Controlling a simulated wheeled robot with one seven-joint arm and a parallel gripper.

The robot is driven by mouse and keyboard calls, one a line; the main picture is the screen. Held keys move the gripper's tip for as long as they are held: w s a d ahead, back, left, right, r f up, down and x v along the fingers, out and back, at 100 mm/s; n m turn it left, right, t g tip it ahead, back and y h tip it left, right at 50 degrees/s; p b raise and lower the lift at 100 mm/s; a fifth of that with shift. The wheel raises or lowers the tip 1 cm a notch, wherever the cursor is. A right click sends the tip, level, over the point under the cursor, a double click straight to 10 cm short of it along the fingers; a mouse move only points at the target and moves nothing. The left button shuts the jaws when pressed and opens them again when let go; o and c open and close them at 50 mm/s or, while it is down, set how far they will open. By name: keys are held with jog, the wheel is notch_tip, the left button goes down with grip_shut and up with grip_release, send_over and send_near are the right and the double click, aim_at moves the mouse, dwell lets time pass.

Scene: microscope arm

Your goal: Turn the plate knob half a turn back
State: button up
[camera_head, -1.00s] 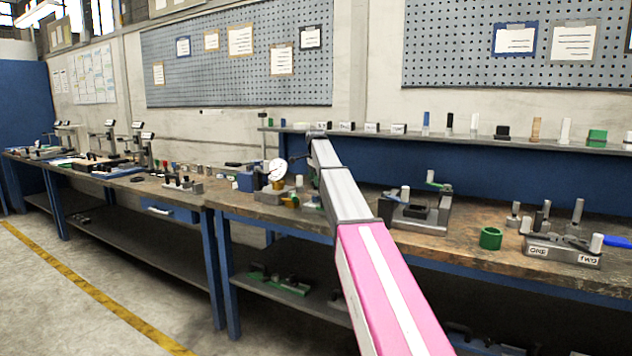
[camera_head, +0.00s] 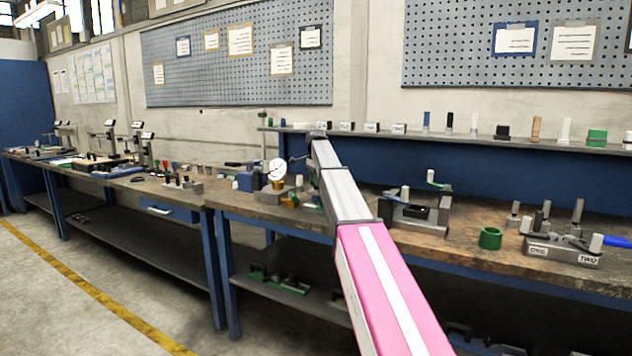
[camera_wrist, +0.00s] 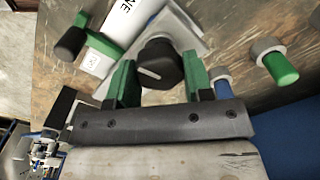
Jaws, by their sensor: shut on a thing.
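The plate knob (camera_wrist: 162,52) shows in the wrist view as a black round knob with a short white line on it. It stands over a grey plate (camera_wrist: 188,25). My gripper (camera_wrist: 160,70) has its two green fingers on either side of the knob and is shut on it. In the head view my arm reaches toward the bench and its own links hide the gripper and knob.
In the wrist view, a black-tipped handle (camera_wrist: 70,43) and a white-labelled green block lie left. A green cylinder in a grey collar (camera_wrist: 277,65) and a blue cylinder (camera_wrist: 222,88) stand right. On the bench, a white dial (camera_head: 277,169) stands left of my arm.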

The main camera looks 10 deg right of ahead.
jog(key=n, duration=0.8)
jog(key=shift+n, duration=0.4)
jog(key=n, duration=0.4)
jog(key=shift+n, duration=0.3)
jog(key=n, duration=0.3)
jog(key=shift+n, duration=0.3)
jog(key=n, duration=0.4)
jog(key=shift+s+n, duration=0.1)
jog(key=shift+n, duration=0.2)
jog(key=n, duration=0.9)
jog(key=shift+f+n, duration=0.1)
jog(key=shift+n, duration=1.7)
